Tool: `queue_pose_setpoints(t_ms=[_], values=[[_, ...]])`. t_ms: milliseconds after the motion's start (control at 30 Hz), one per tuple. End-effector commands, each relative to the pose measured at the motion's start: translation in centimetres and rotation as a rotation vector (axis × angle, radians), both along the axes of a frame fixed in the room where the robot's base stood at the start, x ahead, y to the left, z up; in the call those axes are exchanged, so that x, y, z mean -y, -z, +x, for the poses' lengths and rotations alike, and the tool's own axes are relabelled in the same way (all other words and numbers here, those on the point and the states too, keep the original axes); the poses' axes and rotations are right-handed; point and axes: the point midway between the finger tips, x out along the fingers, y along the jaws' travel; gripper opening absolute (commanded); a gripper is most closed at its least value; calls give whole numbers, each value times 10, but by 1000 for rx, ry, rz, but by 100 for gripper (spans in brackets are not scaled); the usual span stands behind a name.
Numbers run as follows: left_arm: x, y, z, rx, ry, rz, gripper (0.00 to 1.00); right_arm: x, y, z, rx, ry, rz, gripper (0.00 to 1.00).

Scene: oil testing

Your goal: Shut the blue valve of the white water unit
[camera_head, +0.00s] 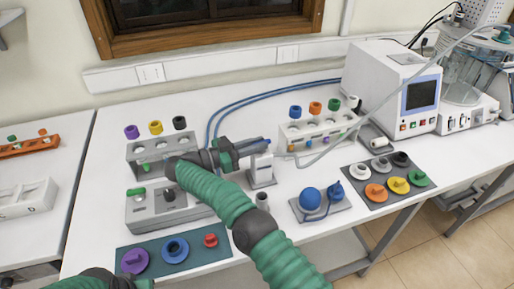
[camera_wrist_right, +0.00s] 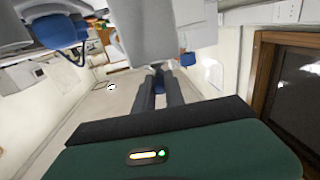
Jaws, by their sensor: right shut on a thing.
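The white water unit (camera_head: 262,172) is a small white stand near the middle of the table, behind the blue ball pump. My right gripper (camera_head: 266,142) comes in from the left at the unit's top, with its fingers pointing right. Its fingers are closed together on a small blue part, which I take for the blue valve. In the right wrist view the fingertips (camera_wrist_right: 159,72) meet at the blue valve (camera_wrist_right: 157,66), under a large pale body. The fingers mostly hide the valve, so its turn angle cannot be told. My left gripper is out of view; only a bit of green arm shows at the bottom left.
Blue hoses (camera_head: 240,101) run behind the gripper. A rack with coloured caps (camera_head: 318,130) stands just right of the unit. A blue ball pump (camera_head: 310,198) sits in front. A grey cap mat (camera_head: 365,166) lies right, a dark mat (camera_head: 205,254) front left. Racks stand left.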

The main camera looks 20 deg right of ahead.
Motion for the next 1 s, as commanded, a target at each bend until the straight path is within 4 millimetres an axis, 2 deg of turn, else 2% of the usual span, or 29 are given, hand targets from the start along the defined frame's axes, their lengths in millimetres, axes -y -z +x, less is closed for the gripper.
queue_pose_setpoints(t_ms=[467,500,667,1000], values=[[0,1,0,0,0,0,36,0,-3,2,5,1,-4,0],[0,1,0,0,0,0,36,0,-3,2,5,1,-4,16],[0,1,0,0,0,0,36,0,-2,1,4,2,-3,36],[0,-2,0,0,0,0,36,2,-5,1,2,5,-2,36]])
